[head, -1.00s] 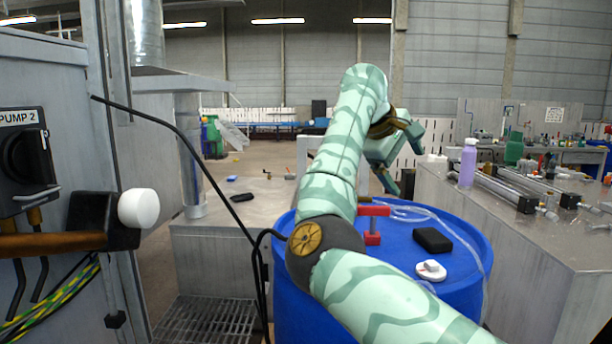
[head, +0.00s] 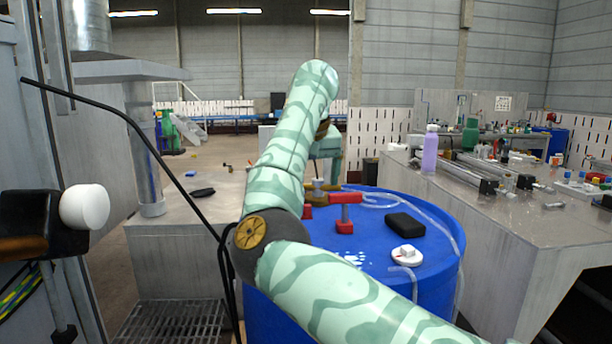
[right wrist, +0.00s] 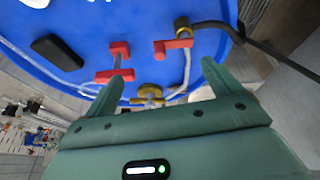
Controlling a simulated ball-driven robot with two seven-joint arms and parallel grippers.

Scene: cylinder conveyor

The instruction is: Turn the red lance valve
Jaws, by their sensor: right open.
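A red T-shaped handle (head: 345,198) stands on the blue drum; it also shows in the right wrist view (right wrist: 118,62). A second red handle (right wrist: 172,46) is fixed to a brass fitting with a black hose; its red (head: 307,212) is partly hidden behind my arm in the head view. I cannot tell for certain which is the lance valve. My right gripper (head: 326,150) is above the drum, mostly hidden by my arm. In the wrist view its jaws (right wrist: 163,70) are open and empty, with a brass part (right wrist: 150,93) between them. My left gripper is out of view.
The blue drum (head: 440,260) also carries a black box (head: 405,224), a white cap (head: 407,255) and a clear hose. A black lance rod (head: 140,130) crosses the left side. A grey bench (head: 510,215) with a purple bottle (head: 430,150) stands on the right.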

